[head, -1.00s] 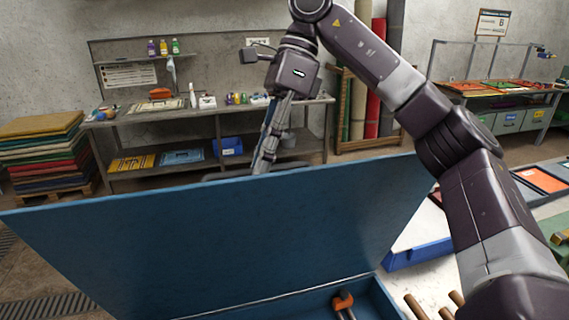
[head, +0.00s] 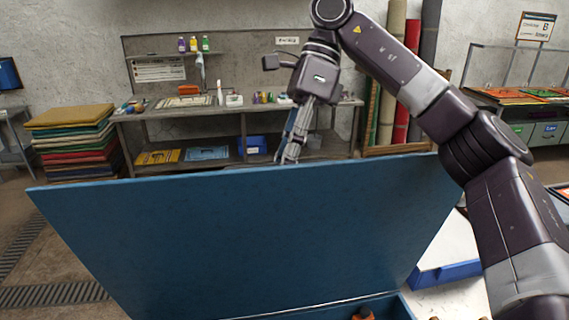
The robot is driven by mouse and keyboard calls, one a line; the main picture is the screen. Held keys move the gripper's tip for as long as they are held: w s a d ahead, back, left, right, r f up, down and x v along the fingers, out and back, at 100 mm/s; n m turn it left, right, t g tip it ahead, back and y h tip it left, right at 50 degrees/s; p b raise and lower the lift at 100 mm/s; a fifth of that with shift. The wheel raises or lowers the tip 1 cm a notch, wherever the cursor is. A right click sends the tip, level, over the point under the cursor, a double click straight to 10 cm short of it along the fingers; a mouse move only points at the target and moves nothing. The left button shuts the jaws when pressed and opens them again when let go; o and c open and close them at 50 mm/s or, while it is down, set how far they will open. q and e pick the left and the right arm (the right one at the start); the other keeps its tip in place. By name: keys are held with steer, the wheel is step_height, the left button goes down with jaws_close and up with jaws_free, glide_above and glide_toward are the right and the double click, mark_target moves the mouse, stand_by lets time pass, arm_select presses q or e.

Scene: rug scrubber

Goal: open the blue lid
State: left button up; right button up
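The blue lid (head: 240,240) stands raised and tilted, its broad face filling the lower middle of the head view. Its hinge side is low, along the back of a blue box (head: 405,306), of which only a corner shows. My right gripper (head: 290,160) reaches down behind the lid's top edge, near the middle. The lid's edge hides what is directly below the fingertips, so contact with the lid is unclear. The fingers look close together, but their opening cannot be made out. My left gripper is not in view.
An orange-topped tool (head: 363,314) shows inside the box. A blue-edged white tray (head: 445,272) lies right of it. Behind stand a workbench (head: 240,108) with bottles and tools, a stack of mats (head: 72,140) and rolled rugs (head: 385,90). Floor at left is open.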

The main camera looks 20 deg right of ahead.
steer(key=shift+s+r, duration=0.2)
steer(key=shift+s, duration=0.05)
steer(key=shift+s+r, duration=0.2)
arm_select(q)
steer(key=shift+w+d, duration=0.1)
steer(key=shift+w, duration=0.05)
arm_select(e)
steer(key=v, duration=0.7)
steer(key=shift+w, duration=0.25)
steer(key=shift+d, duration=0.15)
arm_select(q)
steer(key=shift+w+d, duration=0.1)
